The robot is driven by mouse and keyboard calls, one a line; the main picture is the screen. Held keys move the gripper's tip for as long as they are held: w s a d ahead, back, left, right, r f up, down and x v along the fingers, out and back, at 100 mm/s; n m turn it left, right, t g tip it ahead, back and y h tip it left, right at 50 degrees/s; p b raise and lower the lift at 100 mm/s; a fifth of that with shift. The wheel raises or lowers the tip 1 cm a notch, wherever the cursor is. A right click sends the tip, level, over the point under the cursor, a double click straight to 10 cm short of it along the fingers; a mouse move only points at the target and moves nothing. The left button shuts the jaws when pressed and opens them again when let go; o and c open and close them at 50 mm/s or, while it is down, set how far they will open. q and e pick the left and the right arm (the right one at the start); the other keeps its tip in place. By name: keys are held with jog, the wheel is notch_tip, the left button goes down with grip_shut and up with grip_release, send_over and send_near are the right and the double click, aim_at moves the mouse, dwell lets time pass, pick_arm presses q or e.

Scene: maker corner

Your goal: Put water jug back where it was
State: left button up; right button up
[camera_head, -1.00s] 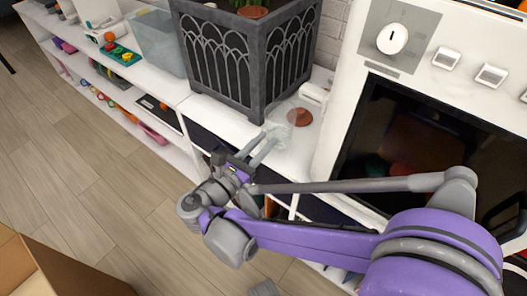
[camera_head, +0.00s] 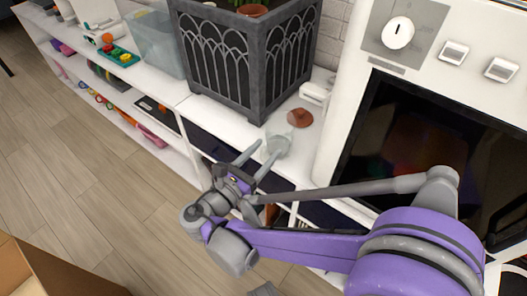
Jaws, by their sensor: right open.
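A clear, see-through vessel, which looks like the water jug (camera_head: 280,139), stands on the white shelf top (camera_head: 225,119), between the grey planter and the white oven-like appliance. Its outline is faint, and its lower part is partly behind a finger. My right gripper (camera_head: 266,152) is at the front edge of the shelf top, its fingers spread and pointing at the jug. The gripper is open with nothing held. Whether a fingertip still touches the jug cannot be told. My left gripper is out of view.
A grey planter (camera_head: 240,60) stands close behind the jug. A white appliance (camera_head: 345,100) with a dark door is to the right. A brown round piece (camera_head: 300,117) lies behind the jug. A clear bin (camera_head: 158,42) stands further left. A cardboard box (camera_head: 50,275) is at bottom left.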

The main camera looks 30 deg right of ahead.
jog(key=shift+a+r, duration=0.1)
jog(key=shift+r, duration=0.1)
jog(key=p+v, duration=0.2)
jog(key=v, duration=0.9)
jog(key=s+d+f+m+g+y, duration=0.45)
jog(key=d+f+m+y, duration=0.25)
jog(key=d+f, duration=0.2)
jog(key=s+a+f+m+t+y, duration=0.1)
jog(key=s+a+f+m+y, duration=0.1)
jog(key=m, duration=0.5)
jog(key=s+a+f+m+t+y, duration=0.1)
jog(key=s+a+f+m+y, duration=0.1)
jog(key=s+m+y, duration=0.2)
jog(key=m+y, duration=0.3)
jog(key=m, duration=0.1)
jog(key=shift+s+a+f+m+y, duration=0.2)
jog(key=shift+s+f+m+y, duration=0.1)
jog(key=shift+s, duration=0.1)
